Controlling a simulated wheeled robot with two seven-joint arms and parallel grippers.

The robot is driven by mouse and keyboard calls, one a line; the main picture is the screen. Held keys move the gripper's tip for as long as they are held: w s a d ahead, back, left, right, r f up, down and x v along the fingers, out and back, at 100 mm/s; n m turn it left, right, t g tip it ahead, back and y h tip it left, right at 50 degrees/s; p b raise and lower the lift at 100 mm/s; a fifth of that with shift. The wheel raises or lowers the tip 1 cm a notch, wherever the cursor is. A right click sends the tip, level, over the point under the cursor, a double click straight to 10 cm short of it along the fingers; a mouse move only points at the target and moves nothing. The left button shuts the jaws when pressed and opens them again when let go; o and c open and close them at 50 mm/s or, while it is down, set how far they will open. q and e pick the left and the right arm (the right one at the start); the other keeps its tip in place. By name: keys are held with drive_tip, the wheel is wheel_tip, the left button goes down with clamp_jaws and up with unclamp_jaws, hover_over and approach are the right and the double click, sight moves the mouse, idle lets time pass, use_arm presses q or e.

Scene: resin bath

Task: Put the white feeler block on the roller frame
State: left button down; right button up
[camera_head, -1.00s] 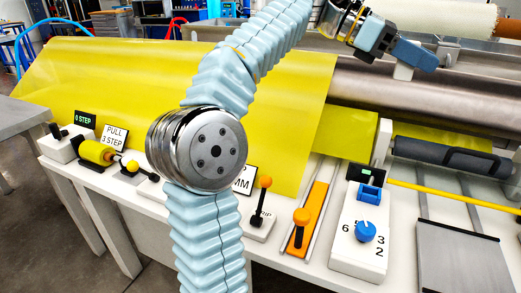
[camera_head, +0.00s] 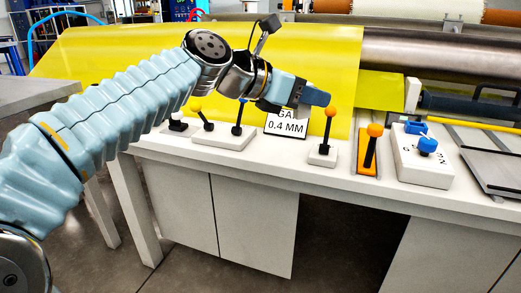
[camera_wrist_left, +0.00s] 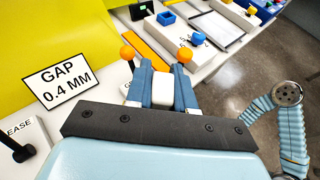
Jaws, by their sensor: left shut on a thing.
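My left gripper (camera_head: 318,97) reaches in from the left over the front of the bench, before the yellow sheet. Its blue fingers (camera_wrist_left: 162,88) are shut on the white feeler block (camera_wrist_left: 162,92), which shows between them in the left wrist view. In the head view the block is mostly hidden by the fingers. The dark roller (camera_head: 470,108) with a white end plate (camera_head: 412,93) lies right of the gripper; I cannot tell exactly which part is the roller frame. My right gripper is out of view.
A GAP 0.4 MM sign (camera_head: 287,124) stands under the gripper. Levers with orange knobs (camera_head: 331,112) (camera_head: 375,131) and a white box with a blue dial (camera_head: 427,145) stand along the bench front. A yellow sheet (camera_head: 180,70) fills the left back.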

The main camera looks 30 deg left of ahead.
use_arm(q)
drive_tip(key=w+a+f+b, duration=0.1)
drive_tip(key=w+a+f, duration=0.1)
drive_tip(key=a+f, duration=0.1)
drive_tip(key=w+a+f+b, duration=0.1)
drive_tip(key=w+a+f, duration=0.1)
drive_tip(key=w+a, duration=0.1)
drive_tip(key=w+a+f+b, duration=0.1)
drive_tip(key=w+a+f, duration=0.1)
drive_tip(key=a+f, duration=0.1)
drive_tip(key=shift+w+f+b, duration=0.35)
drive_tip(key=f+b, duration=0.1)
drive_tip(key=f, duration=0.1)
drive_tip(key=f+b, duration=0.1)
drive_tip(key=shift+w+a+f, duration=0.2)
drive_tip(key=shift+f, duration=0.2)
drive_tip(key=shift+r, duration=0.1)
drive_tip(key=c, duration=1)
unclamp_jaws()
